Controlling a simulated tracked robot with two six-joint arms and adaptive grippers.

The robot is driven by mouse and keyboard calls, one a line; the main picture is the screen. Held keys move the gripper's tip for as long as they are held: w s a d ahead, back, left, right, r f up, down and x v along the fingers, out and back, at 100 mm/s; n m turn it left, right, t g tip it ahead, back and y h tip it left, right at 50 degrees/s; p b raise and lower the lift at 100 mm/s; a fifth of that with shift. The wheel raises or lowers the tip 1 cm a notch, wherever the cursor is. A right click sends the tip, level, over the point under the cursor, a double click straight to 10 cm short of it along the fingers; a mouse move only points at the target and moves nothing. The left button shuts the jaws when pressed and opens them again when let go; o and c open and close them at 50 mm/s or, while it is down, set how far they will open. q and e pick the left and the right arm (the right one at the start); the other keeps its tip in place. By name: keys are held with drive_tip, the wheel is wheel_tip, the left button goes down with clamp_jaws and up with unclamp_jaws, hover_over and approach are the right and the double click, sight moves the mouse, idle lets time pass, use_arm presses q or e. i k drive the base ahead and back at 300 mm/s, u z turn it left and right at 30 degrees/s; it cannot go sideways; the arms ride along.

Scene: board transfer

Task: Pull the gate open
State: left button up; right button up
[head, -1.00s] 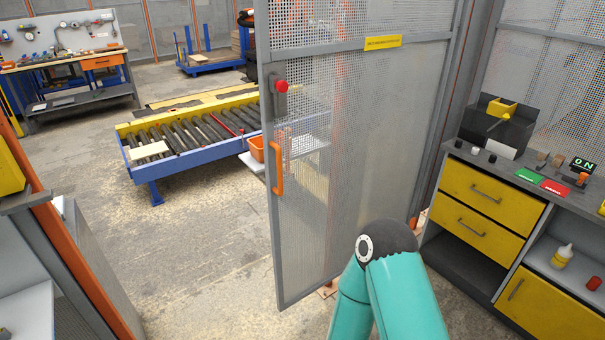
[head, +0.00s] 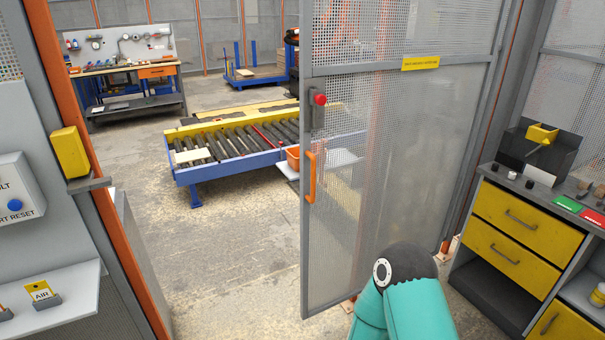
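The gate (head: 400,130) is a grey-framed mesh panel with a yellow label. It stands swung open, its free edge at the left and its far edge near the right post. An orange handle (head: 310,176) is on its free edge, below a red knob (head: 320,99) on a grey latch box. A teal arm link of mine with a dark joint is in front of the gate's lower part. Neither of my grippers shows. Nothing is seen touching the handle.
The doorway floor (head: 220,255) left of the gate is clear. A roller conveyor (head: 235,145) stands beyond. An orange post (head: 95,200) and a shelf (head: 50,300) border the left; a workbench with yellow drawers (head: 515,220) stands at the right.

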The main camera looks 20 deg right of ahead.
sight(308, 161)
drive_tip(key=i, duration=0.85)
drive_tip(key=z, duration=0.05)
